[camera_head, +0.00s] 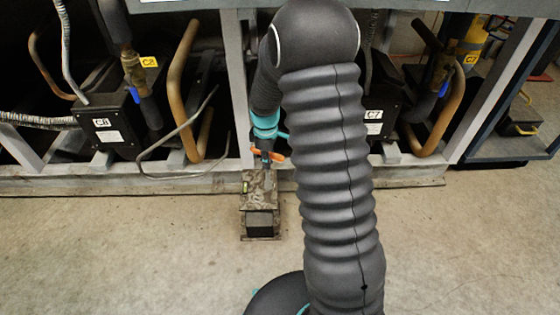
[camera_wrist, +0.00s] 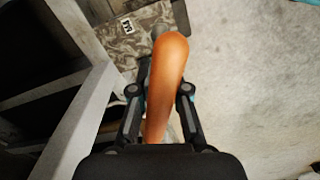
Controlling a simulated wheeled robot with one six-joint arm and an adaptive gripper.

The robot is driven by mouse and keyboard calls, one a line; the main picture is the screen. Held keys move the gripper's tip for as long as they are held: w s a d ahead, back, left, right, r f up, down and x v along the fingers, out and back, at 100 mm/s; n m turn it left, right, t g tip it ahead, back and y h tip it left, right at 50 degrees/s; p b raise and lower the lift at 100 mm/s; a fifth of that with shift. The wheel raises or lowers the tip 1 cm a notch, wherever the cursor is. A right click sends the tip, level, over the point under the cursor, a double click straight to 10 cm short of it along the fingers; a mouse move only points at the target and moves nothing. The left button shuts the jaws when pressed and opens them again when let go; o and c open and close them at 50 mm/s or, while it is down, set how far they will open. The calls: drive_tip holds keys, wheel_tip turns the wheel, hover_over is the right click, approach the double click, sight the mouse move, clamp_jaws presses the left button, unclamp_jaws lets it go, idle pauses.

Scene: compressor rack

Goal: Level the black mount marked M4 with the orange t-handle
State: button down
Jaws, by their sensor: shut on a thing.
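My gripper (camera_head: 266,150) is shut on the orange t-handle (camera_head: 274,156), just above and behind the black mount (camera_head: 261,220). In the wrist view, the orange grip of the t-handle (camera_wrist: 167,70) stands between the two fingers of my gripper (camera_wrist: 159,92). The mount has a mottled, worn top plate (camera_head: 260,182). In the wrist view this plate (camera_wrist: 115,48) bears a small white label with an M; its number is too small to read. The handle's lower end is hidden, so I cannot tell whether it touches the mount.
A grey steel rack rail (camera_head: 90,182) runs behind the mount. Black compressor boxes tagged C8 (camera_head: 104,124) and C7 (camera_head: 376,122), copper pipes (camera_head: 178,85) and a loose grey cable stand in the rack. The concrete floor (camera_head: 130,255) in front is clear.

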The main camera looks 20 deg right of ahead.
drive_tip(key=w+a+f+n+b, duration=0.3)
drive_tip(key=f+n+b, duration=0.1)
drive_tip(key=n, duration=0.1)
drive_tip(key=shift+w+f+n, duration=0.2)
drive_tip(key=shift+f+n, duration=0.05)
drive_tip(key=shift+n, duration=0.05)
idle(2.3)
drive_tip(key=shift+a+f+b, duration=0.1)
drive_tip(key=shift+f+b, duration=1)
drive_tip(key=shift+f, duration=0.45)
idle(1.8)
drive_tip(key=c, duration=1.7)
unclamp_jaws()
clamp_jaws()
